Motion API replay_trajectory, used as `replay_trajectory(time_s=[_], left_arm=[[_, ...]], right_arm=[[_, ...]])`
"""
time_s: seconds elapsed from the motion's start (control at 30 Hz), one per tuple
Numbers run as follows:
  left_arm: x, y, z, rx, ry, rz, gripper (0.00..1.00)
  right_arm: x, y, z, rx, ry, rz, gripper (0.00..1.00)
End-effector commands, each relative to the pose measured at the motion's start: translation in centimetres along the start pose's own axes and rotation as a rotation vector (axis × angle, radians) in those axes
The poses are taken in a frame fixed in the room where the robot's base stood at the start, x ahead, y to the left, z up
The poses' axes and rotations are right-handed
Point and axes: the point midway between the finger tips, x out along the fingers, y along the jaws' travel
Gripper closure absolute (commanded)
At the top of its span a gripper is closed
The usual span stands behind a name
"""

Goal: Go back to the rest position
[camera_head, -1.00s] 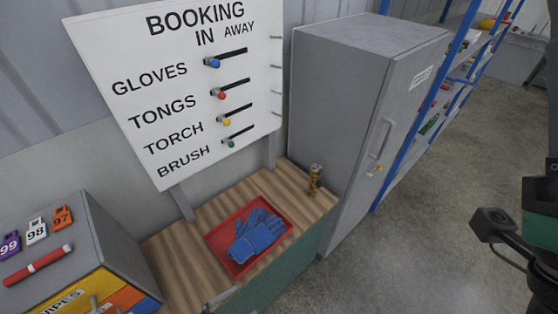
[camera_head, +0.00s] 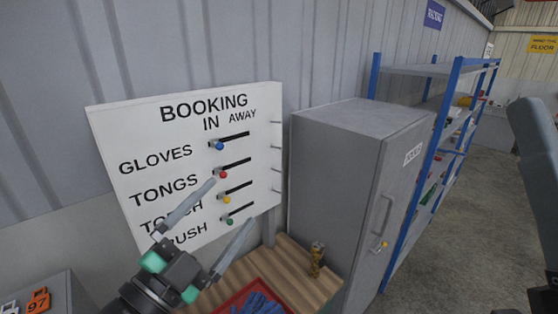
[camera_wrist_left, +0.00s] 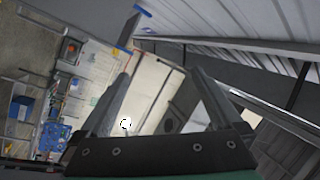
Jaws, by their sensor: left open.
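My left gripper (camera_head: 231,203) is raised in front of the lower part of the white booking board (camera_head: 130,124) in the head view. Its two grey fingers are spread apart with nothing between them, and they partly cover the words TORCH and BRUSH. In the left wrist view the gripper (camera_wrist_left: 161,75) also shows open and empty. A grey part at the right edge of the head view may be my right arm; no right gripper shows.
Blue gloves (camera_head: 258,304) lie in a red tray (camera_head: 229,300) on the wooden bench top (camera_head: 291,254), cut off below. A small can (camera_head: 317,259) stands near a grey cabinet (camera_head: 340,190). Blue shelving (camera_head: 377,70) stands behind, with open floor (camera_head: 480,240) at right.

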Motion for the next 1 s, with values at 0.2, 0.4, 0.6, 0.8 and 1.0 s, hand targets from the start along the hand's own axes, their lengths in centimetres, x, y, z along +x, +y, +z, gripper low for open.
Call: replay_trajectory(time_s=[0.2,0.4,0.6,0.8,1.0], left_arm=[[-6.7,-12.3,-11.1,-0.127,0.154,-0.403,0.00],[-13.5,-17.5,-13.6,-0.513,0.325,-0.636,0.00],[-11.4,-23.9,-18.7,-0.622,0.361,-0.615,0.00],[-10.3,-27.1,-21.3,-0.621,0.358,-0.613,0.00],[-10.3,-27.1,-21.3,-0.621,0.358,-0.613,0.00]], right_arm=[[0.0,0.0,0.0,0.000,0.000,0.000,0.50],[0.0,0.0,0.0,0.000,0.000,0.000,0.50],[6.2,0.0,-5.8,0.000,0.002,0.000,0.50],[9.4,0.0,-8.7,0.000,0.001,0.000,0.50],[9.4,0.0,-8.7,0.000,-0.001,0.000,0.50]])
